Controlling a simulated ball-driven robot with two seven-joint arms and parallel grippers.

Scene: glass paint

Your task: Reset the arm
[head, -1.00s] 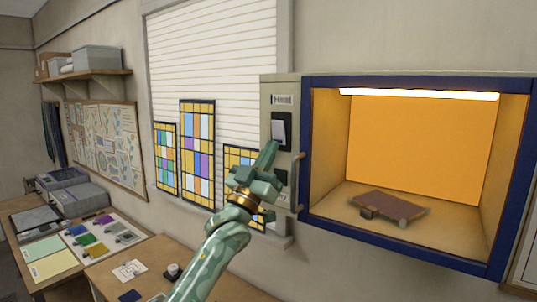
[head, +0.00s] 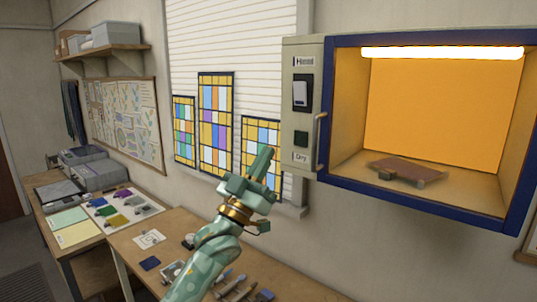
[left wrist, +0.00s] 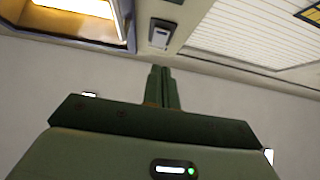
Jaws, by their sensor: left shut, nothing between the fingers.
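My left gripper (head: 264,160) is raised in front of the wall, left of the cabinet's switch panel. It is shut and empty. In the left wrist view its closed fingers (left wrist: 161,88) point toward the panel and wall. The switch panel (head: 303,120) carries a light rocker switch (head: 301,94) on a dark plate and a dark green button (head: 301,138) below it. The fingertips appear apart from both. The rocker switch also shows in the left wrist view (left wrist: 160,36). My right gripper is not in view.
The lit cabinet (head: 435,70) with a blue frame holds a flat brown board (head: 408,171). Stained-glass panels (head: 215,125) stand before the blind. The wooden workbench (head: 125,245) below holds tools and colour samples. A shelf (head: 100,50) with boxes is at the upper left.

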